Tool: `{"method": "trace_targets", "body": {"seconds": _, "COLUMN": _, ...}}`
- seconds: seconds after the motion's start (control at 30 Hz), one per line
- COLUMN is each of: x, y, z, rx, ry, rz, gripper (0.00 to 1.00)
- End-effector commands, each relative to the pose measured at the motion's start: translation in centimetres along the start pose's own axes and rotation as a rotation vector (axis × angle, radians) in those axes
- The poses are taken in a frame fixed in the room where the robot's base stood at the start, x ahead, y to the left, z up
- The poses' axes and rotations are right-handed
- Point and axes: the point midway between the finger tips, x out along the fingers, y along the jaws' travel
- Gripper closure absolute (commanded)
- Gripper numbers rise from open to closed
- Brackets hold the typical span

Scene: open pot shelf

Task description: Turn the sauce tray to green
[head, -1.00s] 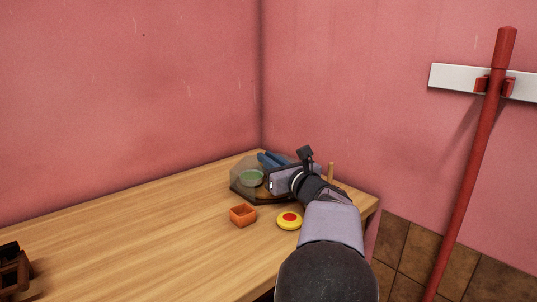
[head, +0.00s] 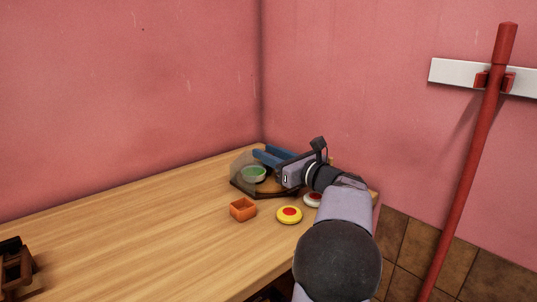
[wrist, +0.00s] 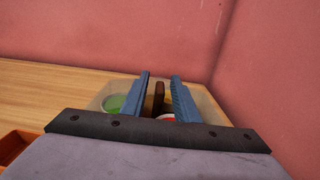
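The sauce tray (head: 240,186) is a dark-based round tray with a clear cover, standing at the far corner of the table. A bowl of green sauce (head: 253,174) shows at its left front; it also shows at left in the wrist view (wrist: 114,104). My gripper (head: 270,155) reaches over the tray from the right and hides its right part. In the wrist view, its two blue fingers (wrist: 160,78) are apart. An upright brown piece (wrist: 158,97) shows between them; contact cannot be told. Something red (wrist: 167,118) shows below, partly hidden.
An orange square box (head: 242,209) and a yellow disc with a red centre (head: 289,214) sit in front of the tray. A white-and-red disc (head: 313,199) is partly behind my arm. Pink walls close the corner behind. The table's left is largely clear.

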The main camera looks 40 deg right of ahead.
Motion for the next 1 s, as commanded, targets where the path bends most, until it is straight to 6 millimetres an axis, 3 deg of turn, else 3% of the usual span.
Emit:
{"method": "trace_targets", "body": {"seconds": 0.37, "x": -0.3, "y": -0.1, "z": 0.0, "rx": -0.001, "ry": 0.001, "rz": -0.002, "gripper": 0.71}}
{"method": "trace_targets", "body": {"seconds": 0.8, "x": -5.6, "y": -0.1, "z": -0.1, "rx": -0.001, "ry": 0.002, "rz": -0.005, "gripper": 0.71}}
{"method": "trace_targets", "body": {"seconds": 1.0, "x": -7.1, "y": 0.0, "z": 0.0, "rx": 0.000, "ry": 0.001, "rz": -0.002, "gripper": 0.71}}
